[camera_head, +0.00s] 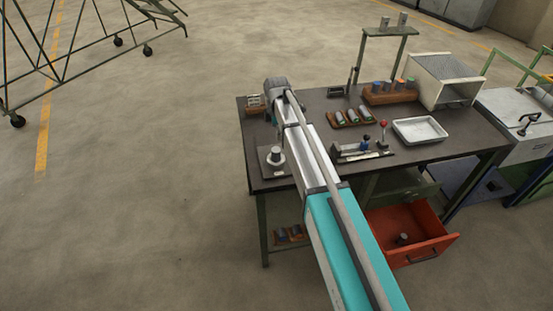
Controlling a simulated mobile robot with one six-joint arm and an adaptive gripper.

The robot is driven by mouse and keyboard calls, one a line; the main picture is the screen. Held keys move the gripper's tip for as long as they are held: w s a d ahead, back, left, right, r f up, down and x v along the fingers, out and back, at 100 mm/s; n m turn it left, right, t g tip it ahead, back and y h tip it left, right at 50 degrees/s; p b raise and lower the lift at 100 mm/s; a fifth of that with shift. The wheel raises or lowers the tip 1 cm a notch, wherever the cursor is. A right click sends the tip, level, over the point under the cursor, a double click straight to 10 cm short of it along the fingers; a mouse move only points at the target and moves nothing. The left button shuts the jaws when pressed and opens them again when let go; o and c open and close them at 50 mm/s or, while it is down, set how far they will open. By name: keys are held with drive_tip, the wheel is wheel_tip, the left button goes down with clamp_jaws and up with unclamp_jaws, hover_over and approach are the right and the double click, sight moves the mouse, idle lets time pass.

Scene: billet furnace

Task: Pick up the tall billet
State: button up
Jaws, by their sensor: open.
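Several short cylinders that look like billets are on the dark workbench (312,102); I cannot tell which is the tall billet. An upright grey cylinder (276,154) stands on a square plate at the left front. Cylinders with coloured tops (399,85) stand in a wooden block (386,98) at the back. Several grey cylinders (339,116) lie tilted in a wooden rack (365,122) in the middle. My arm reaches over the bench's left part from the bottom of the picture. My gripper is hidden behind the arm.
A white tray (419,130) and a small clamp fixture (364,147) are on the bench. A grey metal box (446,78) stands at the back right. A red drawer (408,235) is pulled out at the front, with a dark cylinder inside.

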sight(276, 149)
drive_tip(key=shift+f+b, duration=3.3)
drive_tip(key=shift+f, duration=0.35)
drive_tip(key=shift+a+f+b, duration=0.1)
drive_tip(key=shift+f+b, duration=2.45)
drive_tip(key=shift+b, duration=0.05)
clamp_jaws()
drive_tip(key=shift+r, duration=0.1)
